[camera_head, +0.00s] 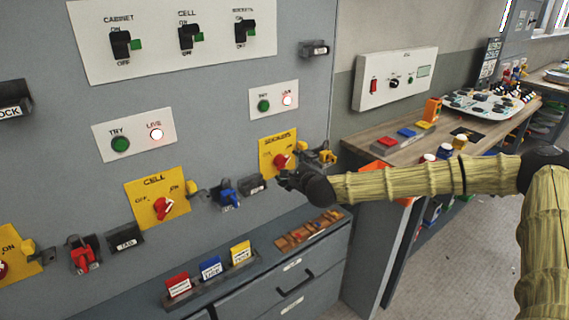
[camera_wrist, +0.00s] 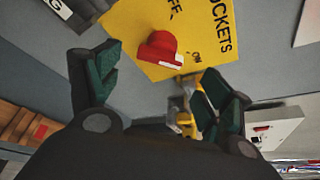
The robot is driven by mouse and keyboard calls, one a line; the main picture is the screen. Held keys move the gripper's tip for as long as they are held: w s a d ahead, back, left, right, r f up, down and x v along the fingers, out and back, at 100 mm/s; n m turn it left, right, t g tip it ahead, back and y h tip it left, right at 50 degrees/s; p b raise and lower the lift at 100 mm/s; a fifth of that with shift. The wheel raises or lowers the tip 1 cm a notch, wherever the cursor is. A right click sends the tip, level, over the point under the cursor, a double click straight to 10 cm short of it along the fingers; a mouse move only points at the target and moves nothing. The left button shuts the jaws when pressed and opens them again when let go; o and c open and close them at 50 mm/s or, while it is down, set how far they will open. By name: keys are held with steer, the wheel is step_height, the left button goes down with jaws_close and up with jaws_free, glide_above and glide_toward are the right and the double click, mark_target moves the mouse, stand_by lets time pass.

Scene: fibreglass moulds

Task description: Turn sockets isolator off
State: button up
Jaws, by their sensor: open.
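The sockets isolator is a yellow plate (camera_head: 268,146) on the grey panel, with a red rotary knob (camera_head: 280,160). In the wrist view the plate (camera_wrist: 205,20) reads SOCKETS, with the red knob (camera_wrist: 158,48) in front of the fingers. The knob's narrow end points towards the ON mark. My gripper (camera_head: 286,179) is just below and right of the knob in the head view. In the wrist view my gripper (camera_wrist: 162,72) has its dark green finger pads wide apart, with nothing between them gripped. The knob appears apart from both pads.
A yellow lock fitting (camera_wrist: 186,118) hangs beside the plate, close to the right finger. The cell isolator (camera_head: 158,200), blue lock (camera_head: 229,194) and red lock (camera_head: 83,256) are leftward. Below is a ledge with a tag rack (camera_head: 210,278). A wooden bench (camera_head: 370,158) stands right.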

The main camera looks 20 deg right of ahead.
mark_target(286, 165)
steer(key=p+x, duration=0.1)
steer(key=x, duration=0.5)
steer(key=shift+w+f, duration=0.1)
steer(key=shift+w, duration=0.1)
steer(key=c, duration=1)
